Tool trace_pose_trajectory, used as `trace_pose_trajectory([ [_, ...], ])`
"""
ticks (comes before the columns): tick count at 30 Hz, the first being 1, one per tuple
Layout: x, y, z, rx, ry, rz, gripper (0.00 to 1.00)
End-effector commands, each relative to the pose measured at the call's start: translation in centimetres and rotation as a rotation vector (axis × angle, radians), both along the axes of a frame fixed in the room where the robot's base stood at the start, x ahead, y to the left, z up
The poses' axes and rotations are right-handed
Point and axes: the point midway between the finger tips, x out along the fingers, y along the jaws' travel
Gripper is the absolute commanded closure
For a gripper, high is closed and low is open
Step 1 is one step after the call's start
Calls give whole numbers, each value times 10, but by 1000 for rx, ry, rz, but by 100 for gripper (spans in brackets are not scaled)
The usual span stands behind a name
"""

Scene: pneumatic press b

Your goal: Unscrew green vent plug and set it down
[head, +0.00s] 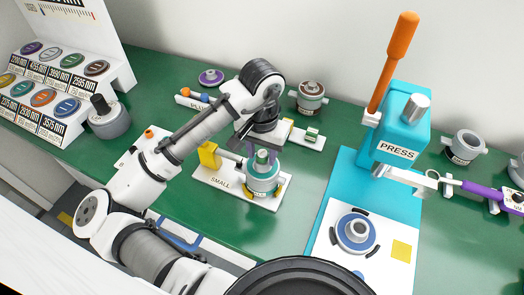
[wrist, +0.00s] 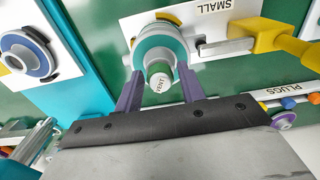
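The green vent plug (wrist: 160,77) has a pale cap marked VENT. It stands on a grey vessel with a teal ring (wrist: 163,45), clamped in the fixture marked SMALL (head: 221,182). In the head view the plug (head: 262,158) shows on top of the vessel (head: 263,180). My gripper (wrist: 159,70) has two purple fingers, one on each side of the plug. A gap shows between each finger and the plug, so it looks open and holds nothing. My wrist partly hides the view from above.
A yellow clamp handle (head: 208,154) stands left of the vessel. Behind is the PLUGS rack (head: 190,102) with small coloured plugs. The blue press (head: 402,125) with an orange lever stands right. Green table (head: 215,235) is clear in front of the fixture.

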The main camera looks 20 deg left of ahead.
Motion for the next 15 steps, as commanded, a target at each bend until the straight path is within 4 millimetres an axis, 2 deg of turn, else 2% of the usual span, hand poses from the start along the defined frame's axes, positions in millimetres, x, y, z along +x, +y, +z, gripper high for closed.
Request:
trace_pose_trajectory([
  [5, 0, 0, -1, -1, 0, -116, 61],
  [15, 0, 0, -1, -2, -2, -183, 61],
])
